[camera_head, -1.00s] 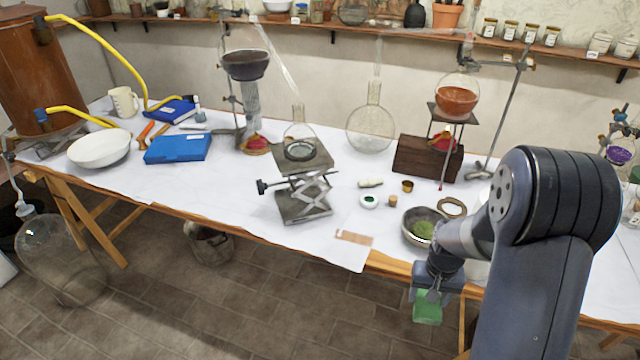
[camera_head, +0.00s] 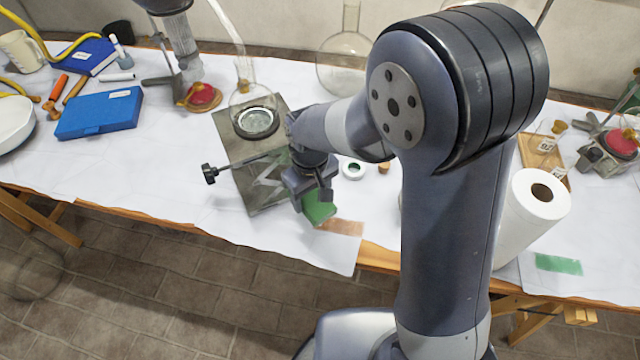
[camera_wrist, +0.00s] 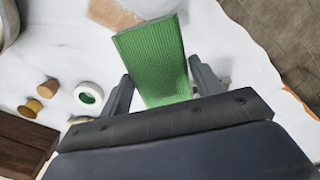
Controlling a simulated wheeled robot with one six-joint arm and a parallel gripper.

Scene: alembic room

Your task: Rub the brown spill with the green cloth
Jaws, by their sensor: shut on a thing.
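The green cloth (camera_head: 318,207) is held in my gripper (camera_head: 312,188), which is shut on it. In the wrist view the cloth (camera_wrist: 155,62) stands out flat between the two fingers of my gripper (camera_wrist: 160,88). The brown spill (camera_head: 340,227) is a pale brown patch on the white table cover near the front edge. In the head view the cloth is just left of the spill. In the wrist view part of the spill (camera_wrist: 113,14) shows beyond the cloth's far end. I cannot tell whether the cloth touches the table.
A lab jack (camera_head: 240,150) with a glass flask stands just left of my gripper. A paper towel roll (camera_head: 535,215) and a green patch (camera_head: 558,264) are on the right.

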